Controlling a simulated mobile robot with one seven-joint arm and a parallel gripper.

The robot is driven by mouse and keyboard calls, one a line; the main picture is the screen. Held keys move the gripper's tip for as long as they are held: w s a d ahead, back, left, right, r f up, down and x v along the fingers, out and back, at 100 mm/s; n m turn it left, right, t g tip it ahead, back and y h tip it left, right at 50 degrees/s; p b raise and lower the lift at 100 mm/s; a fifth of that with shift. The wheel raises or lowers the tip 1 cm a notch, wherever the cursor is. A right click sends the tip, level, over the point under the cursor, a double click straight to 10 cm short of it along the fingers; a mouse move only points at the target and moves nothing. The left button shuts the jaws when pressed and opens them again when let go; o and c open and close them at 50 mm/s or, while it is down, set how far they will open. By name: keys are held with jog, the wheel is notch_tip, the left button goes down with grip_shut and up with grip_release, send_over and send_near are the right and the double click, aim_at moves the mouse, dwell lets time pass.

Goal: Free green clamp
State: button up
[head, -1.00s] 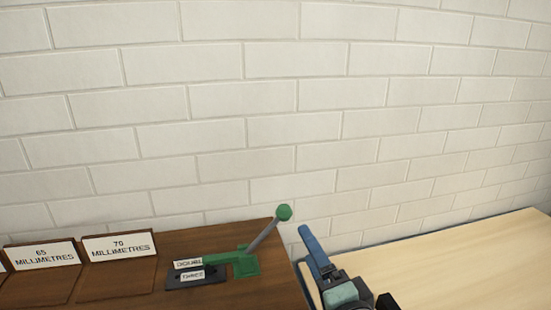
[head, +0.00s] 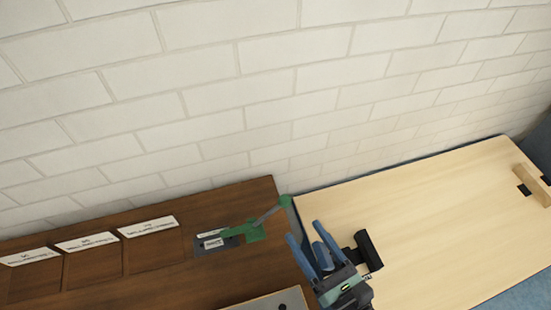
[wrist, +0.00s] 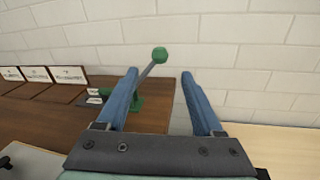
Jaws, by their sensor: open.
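The green clamp (head: 254,231) sits near the right end of the dark wooden bench. Its grey lever slants up to the right and ends in a green knob (head: 285,201). The clamp's arm reaches left over a dark block with white labels (head: 212,241). My gripper (head: 303,233) is open and empty, to the right of the clamp and apart from it. In the wrist view the knob (wrist: 160,54) shows between the two blue fingers, beyond their tips. The left finger hides part of the clamp's body (wrist: 137,102).
Labelled wooden stands (head: 150,228) line the bench (head: 170,275) at left. A light wooden table (head: 430,215) stands at right, with a wooden piece (head: 533,184) at its far end. A brick wall (head: 240,100) rises behind. A light grey panel (head: 262,302) lies at the bottom.

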jog(key=x, duration=1.2)
jog(key=shift+w+a+r+m+p, duration=0.15)
jog(key=shift+w+r+m+p, duration=0.1)
jog(key=shift+w+m+p, duration=0.1)
grip_shut()
dwell(1.0)
